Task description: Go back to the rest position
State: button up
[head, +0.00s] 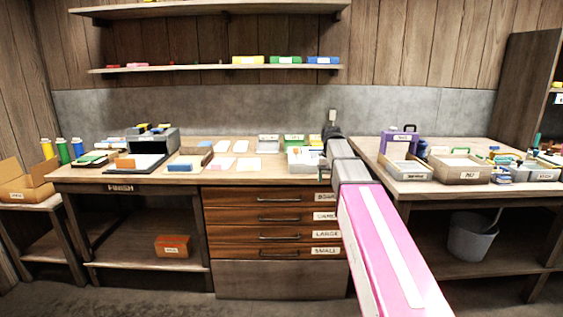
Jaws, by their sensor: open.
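My arm reaches from the lower right, a pink link with a white stripe, up to grey wrist parts over the right end of the middle bench (240,176). My gripper (333,131) is the small dark end at the top of the arm, in front of the grey wall panel. It is open. It is seen from behind and is small, so its fingertips are hard to make out. I see nothing held in it. The arm hides part of the bench's right end and the gap to the right-hand table.
A right-hand table (400,185) carries a purple box (400,143), grey bins (460,173) and small items. Shelves (215,69) hang above. A bucket (472,237) stands under the right-hand table.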

jog(key=s+f, duration=2.4)
jog(key=f, duration=0.5)
jog(key=shift+s, duration=0.3)
